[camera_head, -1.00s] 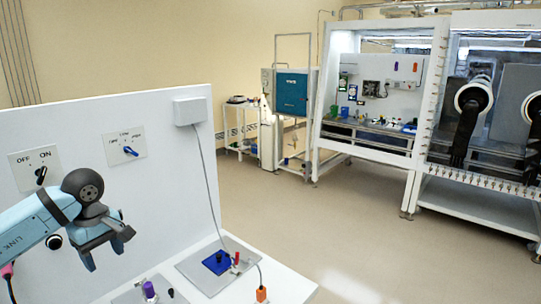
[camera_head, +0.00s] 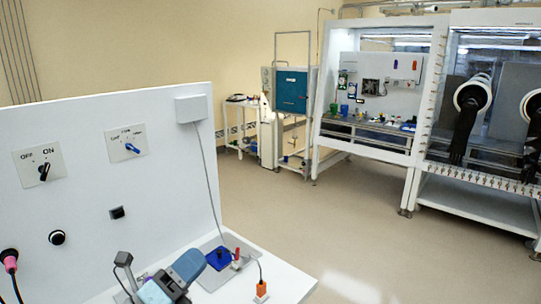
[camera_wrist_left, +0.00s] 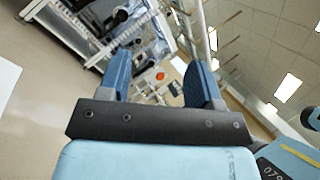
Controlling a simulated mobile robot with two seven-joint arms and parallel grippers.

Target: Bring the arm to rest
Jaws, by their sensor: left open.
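My left gripper (camera_head: 188,265) is at the bottom of the head view, low over the white bench in front of the upright panel. Only part of it shows there, as a blue finger and light-blue and dark housing cut by the lower edge. In the left wrist view the left gripper (camera_wrist_left: 160,66) has its two blue fingers apart with nothing between them. It faces out into the room, where equipment shows tilted in the distance. My right gripper is in neither view.
The white panel (camera_head: 85,140) carries an OFF/ON switch (camera_head: 44,170), a blue-handled selector (camera_head: 131,147) and a round black knob (camera_head: 57,237). A blue block (camera_head: 219,258) and an orange plug (camera_head: 261,289) are on the bench right of the gripper. Open floor lies beyond.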

